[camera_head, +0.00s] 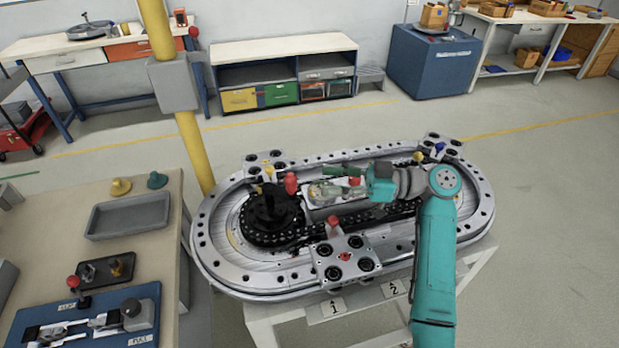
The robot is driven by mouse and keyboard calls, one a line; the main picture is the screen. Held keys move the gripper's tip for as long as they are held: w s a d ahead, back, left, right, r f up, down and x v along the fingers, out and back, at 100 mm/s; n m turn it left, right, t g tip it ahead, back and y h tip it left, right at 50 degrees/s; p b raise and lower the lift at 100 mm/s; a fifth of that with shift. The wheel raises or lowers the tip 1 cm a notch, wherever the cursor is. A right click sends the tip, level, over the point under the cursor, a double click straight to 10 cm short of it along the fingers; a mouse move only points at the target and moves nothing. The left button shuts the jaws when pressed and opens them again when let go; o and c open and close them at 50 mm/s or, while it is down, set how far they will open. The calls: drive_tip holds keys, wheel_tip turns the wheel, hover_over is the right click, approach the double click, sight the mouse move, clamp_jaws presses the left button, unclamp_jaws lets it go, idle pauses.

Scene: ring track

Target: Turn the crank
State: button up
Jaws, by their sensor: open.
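The crank (268,204) is a black hub with an arm on the left part of the oval ring track (215,250). A red knob (291,183) stands at its upper right and appears to be its handle. A black chain (262,237) runs around the hub's base. My gripper (322,182) reaches in from the right, over the middle of the track, with its fingers pointing left. It is open and looks empty. Its fingertips appear a little right of the red knob; whether they touch it cannot be told. My teal wrist and arm cover part of the track's right side.
A yellow post (190,140) stands behind left. A workbench (150,255) with a grey tray (128,214) is at left. Open floor lies behind the track.

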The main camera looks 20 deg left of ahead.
drive_tip(key=shift+v, duration=1.45)
